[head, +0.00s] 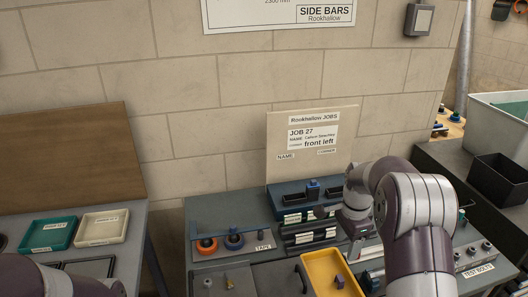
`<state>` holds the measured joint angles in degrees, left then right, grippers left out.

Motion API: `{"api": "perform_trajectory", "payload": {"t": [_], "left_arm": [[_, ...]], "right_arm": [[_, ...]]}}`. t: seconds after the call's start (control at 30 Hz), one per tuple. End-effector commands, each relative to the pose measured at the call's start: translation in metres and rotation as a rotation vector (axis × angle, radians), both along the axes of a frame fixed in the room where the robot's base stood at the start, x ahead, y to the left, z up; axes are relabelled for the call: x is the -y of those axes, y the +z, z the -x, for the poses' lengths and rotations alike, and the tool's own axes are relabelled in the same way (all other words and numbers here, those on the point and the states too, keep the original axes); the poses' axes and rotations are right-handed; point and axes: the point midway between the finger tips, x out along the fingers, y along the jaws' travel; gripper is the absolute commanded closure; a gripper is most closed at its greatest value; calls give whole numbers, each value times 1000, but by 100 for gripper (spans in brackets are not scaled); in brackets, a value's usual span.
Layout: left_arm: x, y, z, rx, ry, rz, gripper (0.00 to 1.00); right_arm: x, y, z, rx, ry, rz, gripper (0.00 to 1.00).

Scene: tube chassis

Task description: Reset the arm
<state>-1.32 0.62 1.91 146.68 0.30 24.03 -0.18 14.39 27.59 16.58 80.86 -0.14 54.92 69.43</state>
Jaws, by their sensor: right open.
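My right arm (418,215) comes in from the lower right and bends over the workbench. My right gripper (359,243) hangs down beside the dark blue holder, just above the yellow tray's far right side. It is open, and nothing shows between its fingers, though my wrist hides part of it. My left arm shows only as a purple link at the bottom left; its gripper is out of view. The yellow tray (325,268) lies on the grey bench with a small part in it. A job board (310,142) reading "JOB 27" and "front left" stands against the wall.
Dark blue holders (290,203) stand below the board. Orange and blue tape rolls (207,245) sit to their left. A green tray (47,235) and a cream tray (102,227) lie on the left table. A black bin (497,178) and a grey crate stand at right.

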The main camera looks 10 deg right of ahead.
Motion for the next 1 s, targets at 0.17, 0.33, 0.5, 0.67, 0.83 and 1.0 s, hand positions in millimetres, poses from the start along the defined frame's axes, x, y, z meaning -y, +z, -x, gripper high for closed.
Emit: {"api": "perform_trajectory", "payload": {"t": [0.17, 0.33, 0.5, 0.67, 0.83, 1.0], "left_arm": [[0, 0, 0, 0, 0, 0, 57], [0, 0, 0, 0, 0, 0, 57], [0, 0, 0, 0, 0, 0, 57], [0, 0, 0, 0, 0, 0, 57], [0, 0, 0, 0, 0, 0, 57], [0, 0, 0, 0, 0, 0, 57]], "right_arm": [[-4, -21, 15, 21, 382, 9, 40], [-51, -24, 88, 42, 989, 31, 40], [-95, -16, 171, 63, 1389, 57, 40], [-116, -2, 202, 94, 1475, 81, 40], [-119, -1, 201, 100, 1485, 84, 40], [-118, -1, 201, 98, 1483, 83, 40]]}}
